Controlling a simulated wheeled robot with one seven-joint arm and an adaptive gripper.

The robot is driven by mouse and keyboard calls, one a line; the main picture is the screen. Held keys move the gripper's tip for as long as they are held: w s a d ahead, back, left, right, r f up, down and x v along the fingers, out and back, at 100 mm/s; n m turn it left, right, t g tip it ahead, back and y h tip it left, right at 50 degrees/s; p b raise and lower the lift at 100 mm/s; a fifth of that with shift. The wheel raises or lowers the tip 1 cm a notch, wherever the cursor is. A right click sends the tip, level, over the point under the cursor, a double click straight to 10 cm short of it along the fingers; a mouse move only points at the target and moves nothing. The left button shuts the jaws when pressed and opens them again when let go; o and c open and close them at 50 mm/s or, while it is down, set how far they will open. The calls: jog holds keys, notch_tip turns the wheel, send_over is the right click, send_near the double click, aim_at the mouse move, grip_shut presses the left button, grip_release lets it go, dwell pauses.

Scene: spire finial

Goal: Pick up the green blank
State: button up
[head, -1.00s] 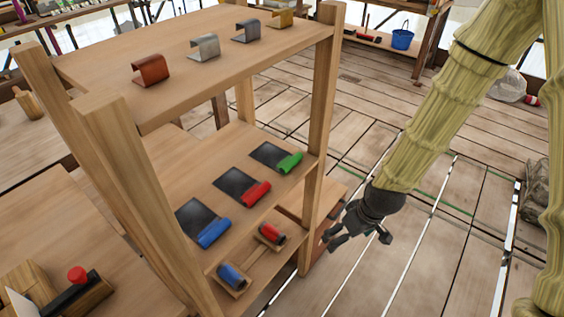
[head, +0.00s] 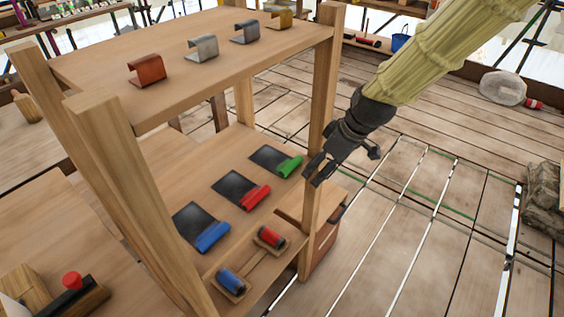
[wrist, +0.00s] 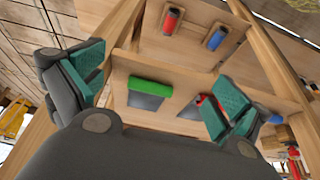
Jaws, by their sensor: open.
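The green blank (head: 289,166) is a short green cylinder lying on the shelf unit's middle shelf, at the edge of a dark pad (head: 268,157). In the wrist view the green blank (wrist: 150,87) shows between the fingers, some way beyond them. My gripper (head: 314,172) is open and empty, close to the shelf's right front post, to the right of the green blank in the head view. In the wrist view its two teal-padded fingers (wrist: 158,85) are spread wide. Nothing is held.
A red blank (head: 257,196) and a blue blank (head: 212,236) lie on the same shelf by their own pads. A wooden post (head: 322,110) stands beside my gripper. A lower holder carries red and blue cylinders (head: 270,237). The top shelf (head: 200,75) overhangs, bearing several metal hooks.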

jog(key=p, duration=0.1)
send_over(291, 163)
jog(key=s+d, duration=0.2)
jog(key=shift+w+d, duration=0.15)
jog(key=shift+w, duration=0.1)
jog(key=shift+a+p+x, duration=0.1)
jog(key=shift+p+x, duration=0.1)
jog(key=shift+x, duration=1.15)
jog(key=shift+a+p+x, duration=0.15)
jog(key=shift+x, duration=1.15)
jog(key=shift+w+r, duration=0.15)
jog(key=c, duration=1.2)
jog(key=shift+c, duration=0.2)
